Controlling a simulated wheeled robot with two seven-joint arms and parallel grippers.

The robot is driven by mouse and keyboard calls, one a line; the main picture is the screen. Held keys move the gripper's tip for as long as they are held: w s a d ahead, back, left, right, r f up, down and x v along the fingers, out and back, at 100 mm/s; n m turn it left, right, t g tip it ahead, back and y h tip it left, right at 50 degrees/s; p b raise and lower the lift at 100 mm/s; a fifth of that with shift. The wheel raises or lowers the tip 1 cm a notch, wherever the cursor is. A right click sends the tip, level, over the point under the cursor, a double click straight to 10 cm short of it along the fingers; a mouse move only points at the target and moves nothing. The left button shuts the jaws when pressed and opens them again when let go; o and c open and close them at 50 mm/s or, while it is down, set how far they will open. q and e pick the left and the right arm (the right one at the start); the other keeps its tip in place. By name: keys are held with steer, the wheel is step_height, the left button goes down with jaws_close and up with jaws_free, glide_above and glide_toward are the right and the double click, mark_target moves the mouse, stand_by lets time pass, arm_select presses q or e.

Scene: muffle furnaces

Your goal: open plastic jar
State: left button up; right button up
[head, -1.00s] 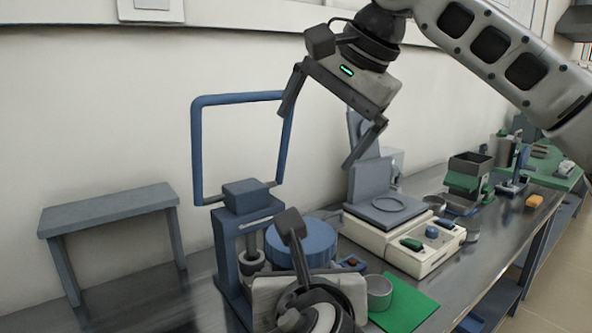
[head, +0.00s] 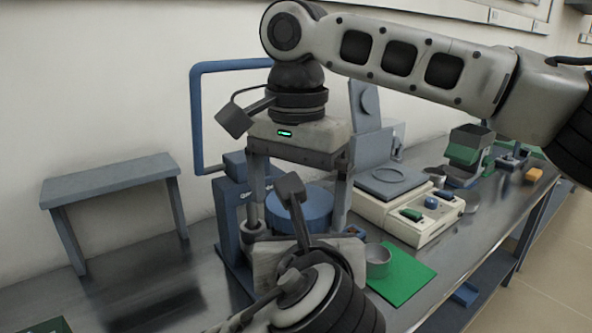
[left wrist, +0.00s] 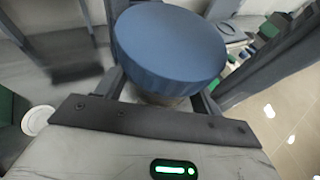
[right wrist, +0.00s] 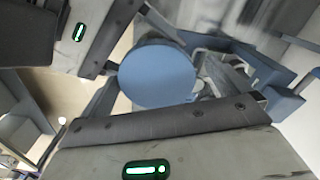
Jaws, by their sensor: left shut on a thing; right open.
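The plastic jar has a wide round blue lid (head: 304,208), upright on the bench in the head view. A small part of its body (left wrist: 158,97) shows under the lid in the left wrist view. My left gripper (left wrist: 160,100) is shut on the jar body below the lid; in the head view its own body hides the fingers. My right gripper (head: 297,212) is open and points down from above, its fingers on either side of the lid with gaps. The lid also shows below it in the right wrist view (right wrist: 157,75), with my left gripper close by (right wrist: 92,35).
A blue frame stand (head: 228,222) is close behind and left of the jar.

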steer(key=shift+f, duration=0.15)
steer(key=c, duration=0.9)
steer(key=n, duration=0.7)
steer(key=shift+c, duration=0.2)
steer(key=n, duration=0.5)
steer(key=shift+s, duration=0.1)
steer(key=n, duration=0.4)
steer(key=shift+d+n, duration=0.1)
steer(key=shift+n, duration=0.3)
steer(key=o, duration=0.9)
